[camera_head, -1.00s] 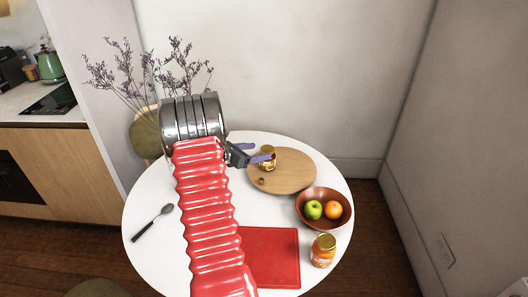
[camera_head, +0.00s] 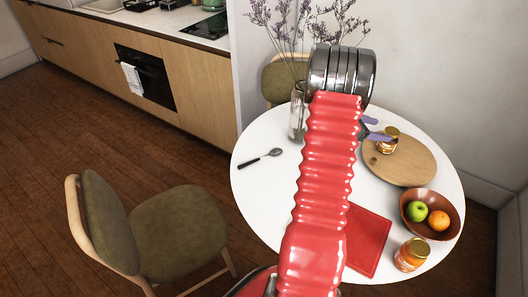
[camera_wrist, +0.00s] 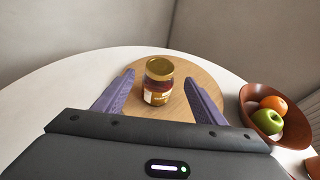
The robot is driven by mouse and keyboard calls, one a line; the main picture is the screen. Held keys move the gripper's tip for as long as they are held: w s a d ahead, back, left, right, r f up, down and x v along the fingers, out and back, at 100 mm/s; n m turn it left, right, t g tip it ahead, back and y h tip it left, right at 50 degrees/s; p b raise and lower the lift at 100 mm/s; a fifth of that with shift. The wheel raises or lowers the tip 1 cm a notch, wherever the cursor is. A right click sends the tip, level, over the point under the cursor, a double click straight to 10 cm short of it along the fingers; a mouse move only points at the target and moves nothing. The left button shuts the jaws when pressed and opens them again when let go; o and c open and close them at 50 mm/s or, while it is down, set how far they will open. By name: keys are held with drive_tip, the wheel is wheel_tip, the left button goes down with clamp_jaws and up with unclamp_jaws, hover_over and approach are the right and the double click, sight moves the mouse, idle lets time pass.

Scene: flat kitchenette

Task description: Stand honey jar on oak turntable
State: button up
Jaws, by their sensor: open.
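A gold-lidded jar with dark amber contents and a pale label, which looks like the honey jar (camera_wrist: 158,82), stands upright on the round oak turntable (camera_wrist: 200,76). In the head view the jar (camera_head: 390,141) is near the far left part of the turntable (camera_head: 410,168), partly covered by a finger. My gripper (camera_wrist: 159,78) is open, its two purple fingers on either side of the jar in the wrist view. A gap shows on both sides there. In the head view my gripper (camera_head: 376,129) is beside the jar; I cannot tell whether it touches.
A brown bowl (camera_head: 408,210) with a green apple and an orange stands near the turntable. An orange gold-lidded jar (camera_head: 411,255) and a red board (camera_head: 366,240) are at the front. A chair (camera_head: 180,225) stands left of the table.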

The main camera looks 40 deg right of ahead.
drive_tip(key=w+a+r+m+t+y, duration=0.15)
drive_tip(key=w+a+r, duration=0.3)
drive_tip(key=a, duration=0.55)
drive_tip(key=w+a+r+m+t+y, duration=0.1)
drive_tip(key=w+a+r+m+t, duration=0.25)
drive_tip(key=a, duration=0.55)
drive_tip(key=w+a+r+m+y, duration=0.1)
drive_tip(key=w+a+r+m, duration=0.1)
drive_tip(key=w+a+r, duration=0.6)
drive_tip(key=s+a+r+m+t+y, duration=0.1)
drive_tip(key=s+a+t+y, duration=0.1)
drive_tip(key=a, duration=1.1)
drive_tip(key=s+a+m+t+y, duration=0.2)
drive_tip(key=a+t+y, duration=0.1)
drive_tip(key=a, duration=1.1)
drive_tip(key=s+a+r+m+t+y, duration=0.1)
drive_tip(key=s+a+t+y, duration=0.1)
drive_tip(key=a, duration=1.2)
drive_tip(key=shift+s+r+m+t+y, duration=0.3)
drive_tip(key=shift+s+t+y, duration=0.1)
drive_tip(key=shift+s+y, duration=0.2)
